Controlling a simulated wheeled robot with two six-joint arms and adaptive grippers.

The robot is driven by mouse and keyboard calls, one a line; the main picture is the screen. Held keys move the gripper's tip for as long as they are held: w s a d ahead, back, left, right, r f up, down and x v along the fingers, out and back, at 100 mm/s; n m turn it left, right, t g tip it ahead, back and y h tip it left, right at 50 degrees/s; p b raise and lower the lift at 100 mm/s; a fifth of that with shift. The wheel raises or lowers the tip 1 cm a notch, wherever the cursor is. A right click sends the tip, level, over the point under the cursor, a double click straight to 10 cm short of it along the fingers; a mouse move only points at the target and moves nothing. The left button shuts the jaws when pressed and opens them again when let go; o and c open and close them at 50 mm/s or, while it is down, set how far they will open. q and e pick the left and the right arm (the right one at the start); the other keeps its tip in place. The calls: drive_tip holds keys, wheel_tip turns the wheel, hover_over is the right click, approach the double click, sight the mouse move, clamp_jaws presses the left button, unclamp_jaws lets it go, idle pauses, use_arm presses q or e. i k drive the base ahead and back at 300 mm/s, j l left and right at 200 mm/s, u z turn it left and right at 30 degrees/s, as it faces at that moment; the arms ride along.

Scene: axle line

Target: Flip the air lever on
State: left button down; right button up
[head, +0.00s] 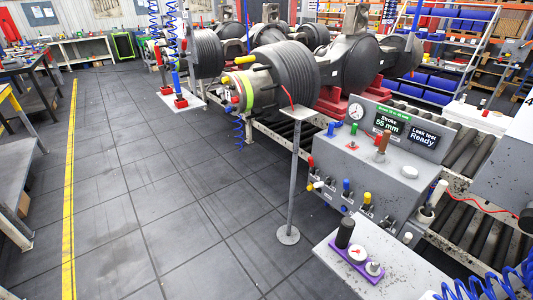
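A grey test console (345,180) stands at right of centre in the head view. A brown-handled lever (382,145) stands up from its top, leaning slightly. No readable label tells me which one is the air lever, and I cannot tell whether any is on or off. Neither of my grippers shows in this view.
The console's panel has a gauge (356,112) and a screen (423,138) reading "Leak test Ready". A thin post (293,190) stands before it. A table (395,258) with a purple fixture (353,263) is in front. Left floor is open.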

sight(311, 159)
drive_tip(key=i+j+u, duration=0.3)
drive_tip(key=i+j, duration=0.2)
drive_tip(key=i+j+u, duration=0.3)
drive_tip(key=i, duration=0.35)
drive_tip(key=i+l+z, duration=0.15)
drive_tip(key=i+z, duration=0.45)
drive_tip(key=z, duration=0.15)
drive_tip(key=i+z, duration=0.4)
drive_tip(key=i+j+z, duration=0.15)
drive_tip(key=z, duration=0.2)
drive_tip(key=i+j, duration=0.05)
drive_tip(key=i, duration=0.05)
